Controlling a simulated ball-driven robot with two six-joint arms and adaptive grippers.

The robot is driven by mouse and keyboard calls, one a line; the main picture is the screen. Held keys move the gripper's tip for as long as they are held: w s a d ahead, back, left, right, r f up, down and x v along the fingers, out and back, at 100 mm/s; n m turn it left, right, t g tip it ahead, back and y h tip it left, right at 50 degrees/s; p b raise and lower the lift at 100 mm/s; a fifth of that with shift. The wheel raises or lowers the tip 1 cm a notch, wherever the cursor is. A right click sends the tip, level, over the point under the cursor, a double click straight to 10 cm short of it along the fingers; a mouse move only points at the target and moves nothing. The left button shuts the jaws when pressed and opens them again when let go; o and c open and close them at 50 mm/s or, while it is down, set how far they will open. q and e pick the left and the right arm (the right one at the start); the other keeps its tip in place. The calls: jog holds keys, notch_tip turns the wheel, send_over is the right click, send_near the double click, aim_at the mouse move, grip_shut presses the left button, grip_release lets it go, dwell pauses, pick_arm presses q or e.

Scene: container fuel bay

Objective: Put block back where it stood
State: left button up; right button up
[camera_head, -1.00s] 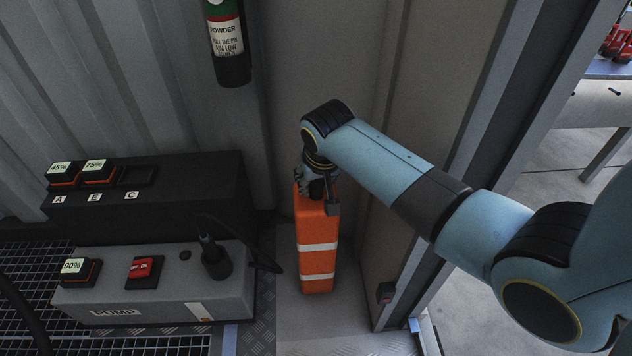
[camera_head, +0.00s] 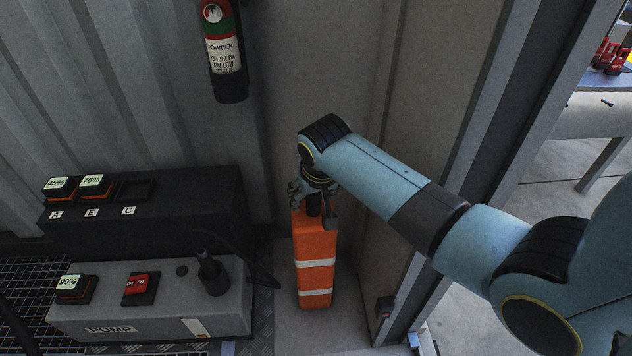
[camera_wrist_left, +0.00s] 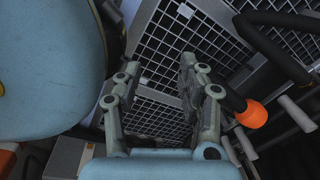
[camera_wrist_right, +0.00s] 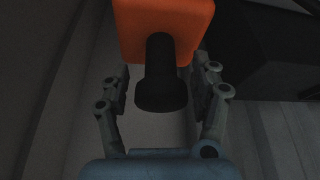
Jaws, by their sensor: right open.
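The block (camera_head: 316,262) is a tall orange post with two white bands, standing upright on the floor in the corner by the doorway. A dark knob (camera_wrist_right: 160,75) sticks out of its top. My right gripper (camera_head: 313,205) is at the top of the block. In the right wrist view its fingers (camera_wrist_right: 162,78) are apart, one on each side of the knob, with visible gaps. My left gripper (camera_wrist_left: 160,75) is outside the head view; in its own wrist view it is open and empty above a floor grating.
A grey pump box (camera_head: 150,310) and a black socket panel (camera_head: 200,210) stand left of the block. A fire extinguisher (camera_head: 224,60) hangs on the wall behind. The door frame (camera_head: 470,150) is close on the right. An orange knob (camera_wrist_left: 252,115) is beside my left gripper.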

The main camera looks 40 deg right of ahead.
jog(key=p+v, duration=0.2)
jog(key=v, duration=0.3)
jog(key=shift+w+r+p, duration=0.1)
jog(key=shift+r+p, duration=0.1)
jog(key=shift+p, duration=0.15)
pick_arm(q)
jog(key=s+p, duration=0.2)
jog(key=s, duration=0.6)
jog(key=shift+a+p, duration=0.15)
jog(key=shift+p, duration=0.25)
pick_arm(e)
jog(key=v, duration=0.6)
jog(key=shift+s+r, duration=0.2)
jog(key=shift+s, duration=0.05)
pick_arm(q)
jog(key=shift+s, duration=0.1)
